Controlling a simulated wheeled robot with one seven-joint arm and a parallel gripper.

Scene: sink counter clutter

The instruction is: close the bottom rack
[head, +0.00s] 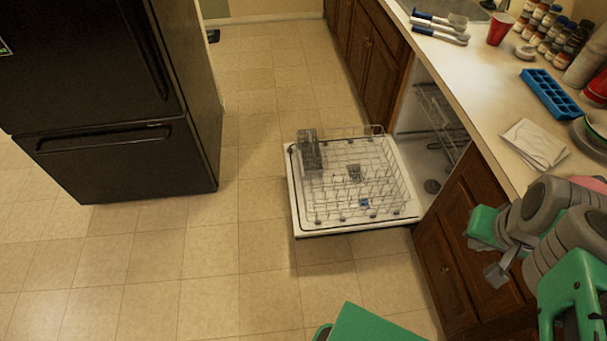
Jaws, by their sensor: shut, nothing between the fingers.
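The bottom rack (375,172) is a white wire rack pulled out over the lowered dishwasher door (322,228). It holds a grey cutlery basket (309,150) at its far left corner. The dishwasher opening (432,150) is to the right of the rack, under the counter, and the inside is partly visible. My gripper (492,272) is at the lower right, in front of the brown cabinets. It is shut and empty, to the right of the rack, nearer the camera, and apart from it.
The counter (480,95) runs along the right and bears a red cup (500,29), spice jars, a blue ice tray (551,93) and a white cloth (535,143). A black fridge (110,100) stands at the left. Tiled floor (200,260) between them is clear.

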